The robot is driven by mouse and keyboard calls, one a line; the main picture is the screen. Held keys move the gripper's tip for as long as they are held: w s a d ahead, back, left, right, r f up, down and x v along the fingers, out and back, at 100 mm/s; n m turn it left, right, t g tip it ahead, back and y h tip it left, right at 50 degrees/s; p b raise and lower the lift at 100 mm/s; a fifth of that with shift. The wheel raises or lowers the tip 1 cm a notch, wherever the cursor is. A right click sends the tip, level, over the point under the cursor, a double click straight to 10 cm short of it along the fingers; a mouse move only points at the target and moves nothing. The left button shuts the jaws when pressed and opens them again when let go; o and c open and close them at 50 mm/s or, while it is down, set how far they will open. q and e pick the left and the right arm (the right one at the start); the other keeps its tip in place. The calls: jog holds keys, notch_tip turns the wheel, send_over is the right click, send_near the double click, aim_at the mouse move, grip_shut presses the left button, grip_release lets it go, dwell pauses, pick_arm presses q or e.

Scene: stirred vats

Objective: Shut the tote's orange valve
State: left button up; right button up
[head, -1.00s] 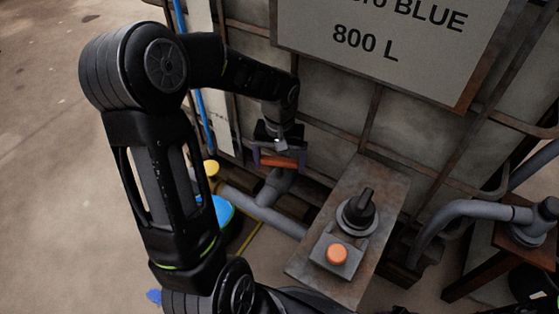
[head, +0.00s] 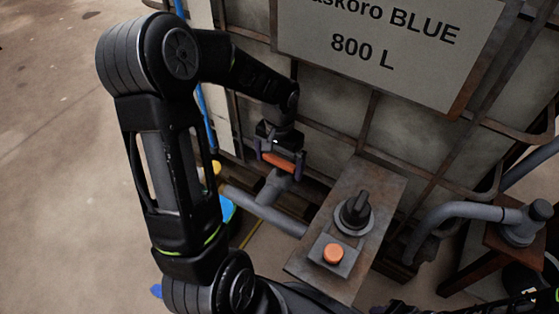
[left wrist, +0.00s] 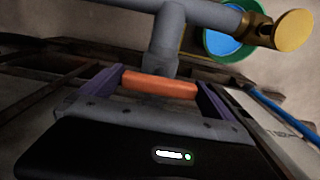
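The orange valve handle (head: 282,162) sits at the foot of the caged tote (head: 330,100), above a short grey pipe stub (head: 278,186). My left gripper (head: 280,158) is over it, with one purple finger at each end of the bar. In the left wrist view the handle (left wrist: 160,85) fills the gap between the two fingers (left wrist: 160,92), which appear to touch its ends. The bar lies across the stub there, roughly in line with the larger grey pipe (left wrist: 120,3). My right gripper is not in view.
A panel with a black rotary knob (head: 355,210) and an orange button (head: 333,253) stands right of the valve. A yellow cap (left wrist: 294,30) and a green-rimmed blue container (left wrist: 228,42) are near the pipe. Open floor (head: 50,150) lies to the left.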

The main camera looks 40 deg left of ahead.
aim_at(279, 160)
pick_arm(q)
notch_tip(279, 160, up, 8)
jog(key=p, duration=0.2)
jog(key=shift+p, duration=0.35)
jog(key=shift+f, duration=0.1)
dwell(0.5)
